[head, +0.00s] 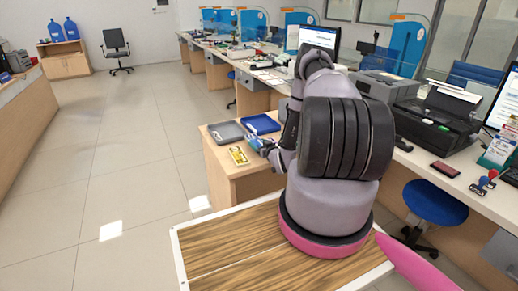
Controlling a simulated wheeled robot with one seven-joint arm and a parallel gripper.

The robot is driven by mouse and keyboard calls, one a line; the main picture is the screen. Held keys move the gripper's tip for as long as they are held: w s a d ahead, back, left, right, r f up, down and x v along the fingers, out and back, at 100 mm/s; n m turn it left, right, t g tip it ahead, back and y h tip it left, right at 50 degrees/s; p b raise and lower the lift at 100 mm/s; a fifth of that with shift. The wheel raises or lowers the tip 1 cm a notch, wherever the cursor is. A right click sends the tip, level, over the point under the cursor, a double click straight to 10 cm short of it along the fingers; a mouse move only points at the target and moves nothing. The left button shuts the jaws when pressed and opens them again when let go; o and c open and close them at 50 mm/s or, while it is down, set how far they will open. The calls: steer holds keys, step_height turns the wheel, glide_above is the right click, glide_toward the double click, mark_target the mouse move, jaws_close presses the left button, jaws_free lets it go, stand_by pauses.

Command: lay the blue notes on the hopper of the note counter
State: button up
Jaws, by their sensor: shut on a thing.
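My gripper (267,150) is small and partly hidden by my arm. It is low at the right side of the wooden side table, just right of a yellow bundle. It is shut on what looks like the blue notes (255,142), a small light-blue patch at its tip; their outline is unclear. A black machine (437,125) with a raised back stands on the counter at the right, and a grey machine (385,86) stands behind it. I cannot tell which is the note counter, and no hopper is clear.
The side table (240,185) also holds a grey tray (226,131), a blue tray (262,123) and the yellow bundle (238,156). A dark red wallet-like thing (445,168) lies on the counter before the black machine. A blue stool (435,203) stands below. Open floor is at the left.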

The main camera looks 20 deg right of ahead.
steer(key=shift+f, duration=1.3)
steer(key=shift+f, duration=0.1)
steer(key=o, duration=1.2)
steer(key=shift+a, duration=0.1)
